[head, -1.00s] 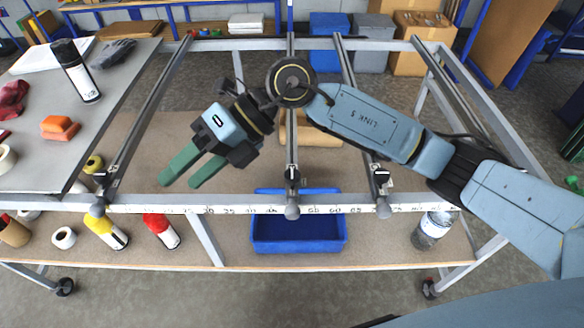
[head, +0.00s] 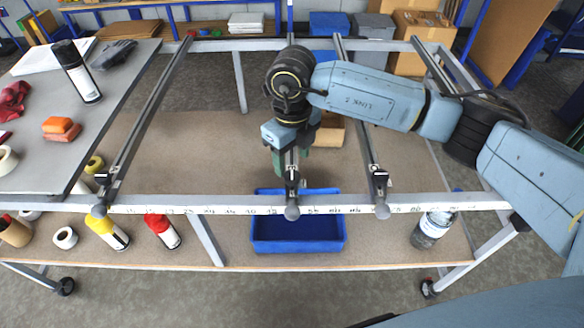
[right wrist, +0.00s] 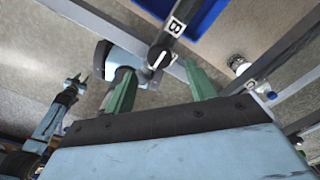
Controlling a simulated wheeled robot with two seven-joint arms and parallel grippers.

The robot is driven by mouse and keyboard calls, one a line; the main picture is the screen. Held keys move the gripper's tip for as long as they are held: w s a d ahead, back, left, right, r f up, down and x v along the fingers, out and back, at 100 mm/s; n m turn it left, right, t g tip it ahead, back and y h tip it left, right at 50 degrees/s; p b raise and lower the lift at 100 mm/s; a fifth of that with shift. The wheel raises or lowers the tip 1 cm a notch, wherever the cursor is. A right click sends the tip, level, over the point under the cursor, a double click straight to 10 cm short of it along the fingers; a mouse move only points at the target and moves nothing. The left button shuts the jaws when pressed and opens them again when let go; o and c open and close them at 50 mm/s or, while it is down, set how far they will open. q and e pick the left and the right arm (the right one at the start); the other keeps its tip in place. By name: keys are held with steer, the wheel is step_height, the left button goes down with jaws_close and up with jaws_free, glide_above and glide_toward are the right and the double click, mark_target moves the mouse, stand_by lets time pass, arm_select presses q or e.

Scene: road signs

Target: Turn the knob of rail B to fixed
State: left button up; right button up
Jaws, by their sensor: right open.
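Rail B (right wrist: 178,25) carries a white "B" label in the right wrist view. Its dark knob (right wrist: 158,57) has a white pointer mark, slanted in that view; I cannot read the setting it points at. In the head view this is the middle rail, with a round grey end (head: 292,213) by the front scale bar. My right gripper (head: 290,165) is over this rail, its green fingers directed toward the front bar. In the right wrist view the gripper (right wrist: 157,72) is open, one finger on each side of the knob, with no visible grip on it.
Another rail stands left (head: 140,120) and one right (head: 362,120) of the middle one. A blue bin (head: 298,246) lies below the front scale bar (head: 240,204). Bottles stand on the lower shelf. A grey side table (head: 40,140) is at the left.

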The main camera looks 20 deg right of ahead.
mark_target(292, 175)
steer(key=shift+f, duration=2.4)
steer(key=c, duration=1)
